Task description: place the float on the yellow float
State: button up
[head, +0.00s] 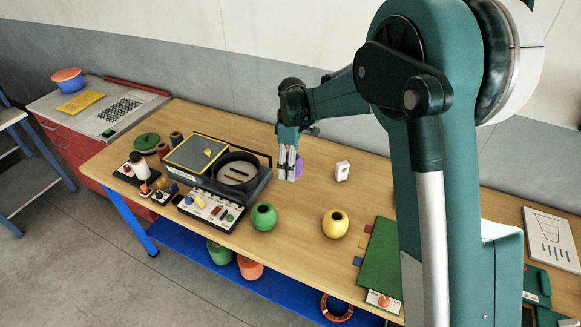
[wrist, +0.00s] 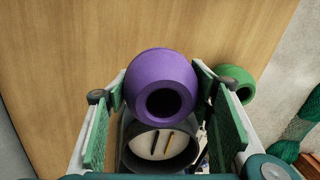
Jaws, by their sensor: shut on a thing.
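The purple float (wrist: 162,85) is between my gripper's fingers in the wrist view, with its dark hole facing the camera. In the head view my gripper (head: 288,172) is shut on it above the table, and the fingers hide much of the purple float (head: 299,168).
A green float (head: 264,217) sits left of the yellow one and also shows in the wrist view (wrist: 236,80). A black machine with a round well (head: 238,172) stands to the left.

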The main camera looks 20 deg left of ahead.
jog(key=s+d+r+p, duration=0.35)
jog(key=d+r, duration=0.25)
jog(key=d, duration=0.5)
notch_tip(320, 180, up, 4)
jog(key=p, duration=0.3)
send_over(336, 216)
jog(key=shift+w+r, duration=0.1)
jog(key=shift+w, duration=0.1)
jog(key=shift+f, duration=2.95)
jog(key=shift+f, duration=2.1)
jog(key=shift+f, duration=0.1)
